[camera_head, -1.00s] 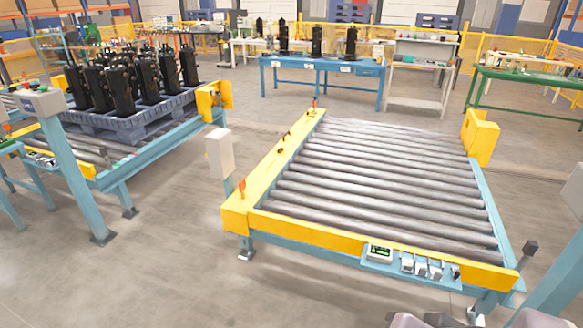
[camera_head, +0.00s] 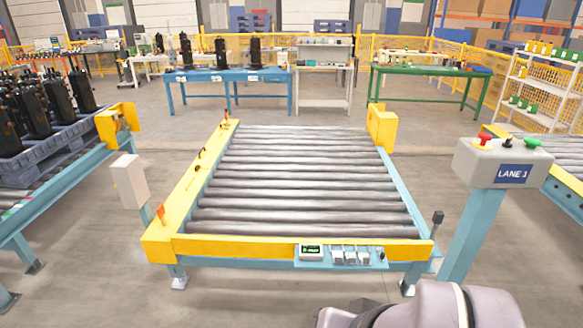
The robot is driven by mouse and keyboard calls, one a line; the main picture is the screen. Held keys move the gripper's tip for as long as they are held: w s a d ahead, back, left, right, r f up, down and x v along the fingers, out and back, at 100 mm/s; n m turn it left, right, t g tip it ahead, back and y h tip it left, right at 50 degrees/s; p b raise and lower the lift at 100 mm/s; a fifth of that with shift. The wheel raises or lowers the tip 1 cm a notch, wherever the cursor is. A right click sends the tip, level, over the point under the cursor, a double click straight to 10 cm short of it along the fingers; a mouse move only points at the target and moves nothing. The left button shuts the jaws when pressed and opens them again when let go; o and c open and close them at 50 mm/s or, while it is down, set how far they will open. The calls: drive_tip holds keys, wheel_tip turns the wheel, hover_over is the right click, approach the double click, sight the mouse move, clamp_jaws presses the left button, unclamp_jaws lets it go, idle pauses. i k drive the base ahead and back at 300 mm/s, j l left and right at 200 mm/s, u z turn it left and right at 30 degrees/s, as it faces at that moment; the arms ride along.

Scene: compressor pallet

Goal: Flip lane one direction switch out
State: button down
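The lane 1 control box (camera_head: 490,163) stands on a blue post at the right, with a dark blue "LANE 1" label on its front. On its top are a red control (camera_head: 482,139), a small black knob or switch (camera_head: 508,143) and a green control (camera_head: 533,143). I cannot tell which of them is the direction switch or how it is set. Part of my arm shows at the bottom right, below the box. My gripper is not in view.
An empty roller conveyor (camera_head: 300,180) with a yellow frame fills the middle. A small panel (camera_head: 340,255) is on its front edge. A blue pallet (camera_head: 55,150) with black compressors is at the left. A grey post box (camera_head: 130,180) stands between. The front left floor is clear.

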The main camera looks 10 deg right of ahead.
sight(508, 144)
drive_tip(key=z, duration=1.5)
